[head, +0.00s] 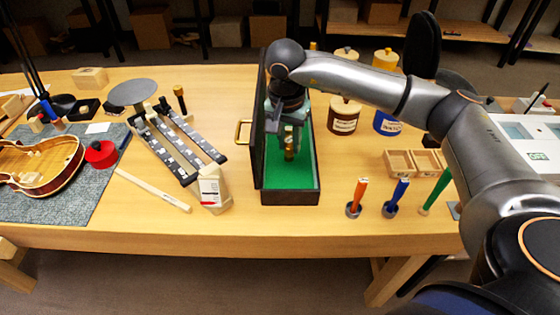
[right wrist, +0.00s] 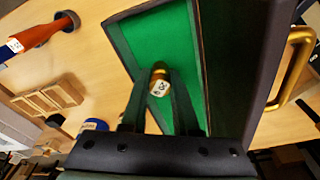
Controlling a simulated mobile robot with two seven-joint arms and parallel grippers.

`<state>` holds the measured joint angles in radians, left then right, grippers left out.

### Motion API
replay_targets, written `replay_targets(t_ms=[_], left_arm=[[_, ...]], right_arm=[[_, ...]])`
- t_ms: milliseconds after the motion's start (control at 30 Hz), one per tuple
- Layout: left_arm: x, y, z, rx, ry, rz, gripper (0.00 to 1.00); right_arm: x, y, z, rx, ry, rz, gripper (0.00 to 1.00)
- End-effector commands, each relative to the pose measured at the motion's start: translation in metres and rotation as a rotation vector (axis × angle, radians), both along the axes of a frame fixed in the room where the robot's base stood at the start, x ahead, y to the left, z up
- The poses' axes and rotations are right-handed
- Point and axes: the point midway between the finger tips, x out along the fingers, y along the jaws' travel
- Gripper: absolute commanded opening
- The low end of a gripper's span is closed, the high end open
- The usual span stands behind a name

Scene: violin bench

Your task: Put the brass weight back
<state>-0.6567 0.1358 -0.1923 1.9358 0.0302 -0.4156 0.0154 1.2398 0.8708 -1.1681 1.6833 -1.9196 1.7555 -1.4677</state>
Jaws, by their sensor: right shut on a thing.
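My right gripper (head: 289,146) is shut on the brass weight (head: 289,155) and hangs pointing down over the open dark case (head: 290,198) with green lining. In the right wrist view the weight (right wrist: 160,82) sits between the two fingers, with a pale marked top, against the green lining (right wrist: 150,35). I cannot tell whether its bottom touches the lining. The case's lid stands open on the left, with a brass handle (head: 243,131). My left gripper is not in view.
An orange-handled tool (head: 357,196) and a blue-handled tool (head: 397,196) stand right of the case. Small wooden boxes (head: 400,163) and lidded jars (head: 344,117) are behind them. A white-labelled block (head: 213,188) stands left. A violin body (head: 38,165) lies on a grey mat.

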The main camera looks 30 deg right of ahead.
Motion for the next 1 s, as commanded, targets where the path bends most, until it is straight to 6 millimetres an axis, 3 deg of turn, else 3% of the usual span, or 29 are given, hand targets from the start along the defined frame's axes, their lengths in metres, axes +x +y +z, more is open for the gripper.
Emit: replay_targets(t_ms=[300,533,700,1000], left_arm=[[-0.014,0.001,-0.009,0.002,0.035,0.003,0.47],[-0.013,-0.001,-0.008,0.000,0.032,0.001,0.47],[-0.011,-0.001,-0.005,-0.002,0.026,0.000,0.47],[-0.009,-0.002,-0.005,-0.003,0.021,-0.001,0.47]], right_arm=[[-0.001,-0.003,-0.055,0.000,0.004,-0.013,0.00],[-0.001,-0.003,-0.073,0.000,0.004,-0.013,0.00],[-0.001,-0.003,-0.097,0.000,0.004,-0.013,0.00],[0.000,-0.003,-0.102,0.001,0.001,-0.011,0.00]])
